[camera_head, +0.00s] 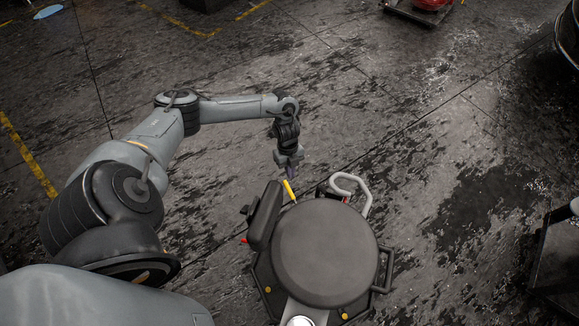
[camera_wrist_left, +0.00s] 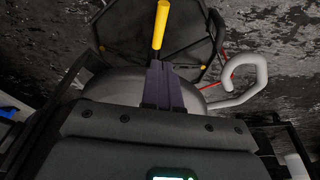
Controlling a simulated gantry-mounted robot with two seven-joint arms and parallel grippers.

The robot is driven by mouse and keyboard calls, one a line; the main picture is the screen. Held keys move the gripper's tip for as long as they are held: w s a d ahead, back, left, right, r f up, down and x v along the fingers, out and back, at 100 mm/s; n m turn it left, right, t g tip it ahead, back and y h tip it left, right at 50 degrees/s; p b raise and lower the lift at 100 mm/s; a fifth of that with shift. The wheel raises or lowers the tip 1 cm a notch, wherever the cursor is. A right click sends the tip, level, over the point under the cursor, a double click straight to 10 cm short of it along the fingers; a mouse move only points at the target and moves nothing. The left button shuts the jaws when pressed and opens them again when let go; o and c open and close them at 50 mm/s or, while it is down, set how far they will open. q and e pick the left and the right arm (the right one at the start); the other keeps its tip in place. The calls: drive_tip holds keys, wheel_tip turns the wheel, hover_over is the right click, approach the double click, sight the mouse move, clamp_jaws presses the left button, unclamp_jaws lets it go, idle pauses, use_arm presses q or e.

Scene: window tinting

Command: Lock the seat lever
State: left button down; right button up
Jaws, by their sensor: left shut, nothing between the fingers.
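The seat lever (camera_head: 290,188) is a short yellow-handled bar sticking out from beside the round dark seat (camera_head: 325,250), at its upper left. In the left wrist view the lever's yellow handle (camera_wrist_left: 161,24) lies just ahead of my fingertips. My left gripper (camera_head: 291,173) is right above the lever's outer end in the head view, pointing down. In the left wrist view its dark fingers (camera_wrist_left: 158,70) are together with nothing between them. Whether they touch the lever I cannot tell. My right gripper is not in view.
A dark padded backrest (camera_head: 264,215) stands left of the seat. A pale curved handle (camera_head: 362,190) rises at its upper right, and a dark side bracket (camera_head: 385,270) sits at its right. A dark cart (camera_head: 560,255) stands at the right edge. The worn floor (camera_head: 440,130) around is mostly clear.

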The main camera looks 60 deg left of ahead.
use_arm(q)
drive_tip(key=b, duration=0.4)
hover_over(290, 189)
drive_tip(key=f, duration=0.7)
drive_tip(key=shift+a+f, duration=0.15)
drive_tip(key=shift+a, duration=0.05)
drive_tip(key=shift+a+f, duration=0.2)
drive_tip(key=shift+f, duration=0.45)
